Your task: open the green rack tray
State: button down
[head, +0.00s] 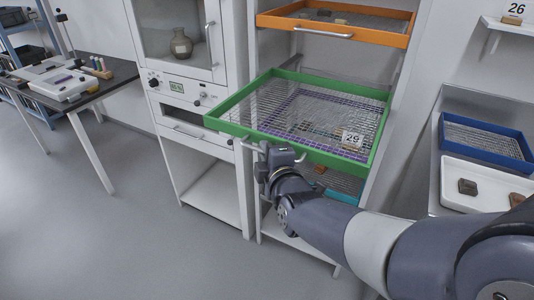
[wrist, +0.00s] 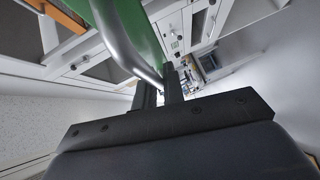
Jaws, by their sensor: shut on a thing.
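The green rack tray (head: 228,128) is slid well out of the white rack, in the middle of the head view. It has a wire mesh floor and a white card marked 29 inside its front right. My gripper (head: 266,150) is at the tray's front edge, shut on its handle. In the wrist view the fingers (wrist: 162,82) close around the silver bar handle (wrist: 128,48), and the green tray front (wrist: 145,28) rises beside it.
An orange tray (head: 345,37) sits above in the rack, and a teal tray (head: 343,186) sits below. A white cabinet (head: 187,88) with a glass door stands to the left. A counter with a blue tray (head: 487,145) and white tray (head: 468,207) is at right. Open floor lies front left.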

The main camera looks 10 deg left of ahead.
jog(key=shift+s+a, duration=0.1)
jog(key=shift+s, duration=0.15)
jog(key=c, duration=1.5)
grip_release()
jog(key=p+v, duration=0.1)
jog(key=v, duration=0.9)
jog(key=shift+s, duration=0.35)
jog(key=shift+b+x, duration=0.5)
jog(key=shift+x, duration=4.85)
jog(key=shift+w+d, duration=0.1)
jog(key=shift+d, duration=0.1)
